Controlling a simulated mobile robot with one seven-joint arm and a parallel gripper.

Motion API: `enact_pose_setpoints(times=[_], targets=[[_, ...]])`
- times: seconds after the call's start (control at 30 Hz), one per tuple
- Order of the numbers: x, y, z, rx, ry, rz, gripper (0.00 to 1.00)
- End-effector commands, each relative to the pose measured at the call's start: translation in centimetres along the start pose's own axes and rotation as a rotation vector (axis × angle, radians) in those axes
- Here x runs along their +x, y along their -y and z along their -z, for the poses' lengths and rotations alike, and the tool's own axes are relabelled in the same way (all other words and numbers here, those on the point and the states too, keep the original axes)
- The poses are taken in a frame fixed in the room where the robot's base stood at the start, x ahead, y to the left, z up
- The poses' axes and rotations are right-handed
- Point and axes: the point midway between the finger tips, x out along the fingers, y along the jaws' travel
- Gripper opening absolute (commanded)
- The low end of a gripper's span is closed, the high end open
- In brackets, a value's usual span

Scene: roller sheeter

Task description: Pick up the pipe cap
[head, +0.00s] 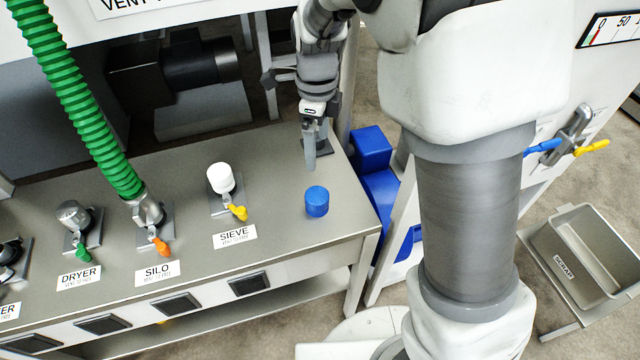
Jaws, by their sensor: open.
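A blue cylindrical cap (316,201), which looks like the pipe cap, stands upright on the grey metal bench top near its right end. My gripper (312,158) points down just behind the cap and slightly left of it in the head view. It is open, and nothing shows between its fingers. The fingers are seen nearly edge-on, so the gap between them is hard to make out. The gripper looks apart from the cap, and its height above the bench is unclear.
Left of the cap, the SIEVE port (222,182) has a white top and yellow lever. A green hose (80,95) joins the SILO port. The DRYER port (75,218) has a grey top. A blue object (371,150) stands beyond the bench's right edge; a SCRAP bin (590,250) is far right.

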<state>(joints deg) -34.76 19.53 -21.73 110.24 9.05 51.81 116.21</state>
Motion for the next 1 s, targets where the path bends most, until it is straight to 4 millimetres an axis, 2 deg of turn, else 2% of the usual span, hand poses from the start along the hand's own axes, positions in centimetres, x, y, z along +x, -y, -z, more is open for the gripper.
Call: enact_pose_setpoints(times=[0.5,0.6,0.77,1.0], targets=[[10.3,-0.1,0.2,0.003,-0.003,-0.004,1.0],[11.4,-0.1,0.1,0.001,-0.002,-0.004,1.0],[12.2,-0.1,0.1,0.001,-0.001,-0.002,1.0],[15.7,-0.3,0.3,0.001,-0.002,-0.004,1.0]])
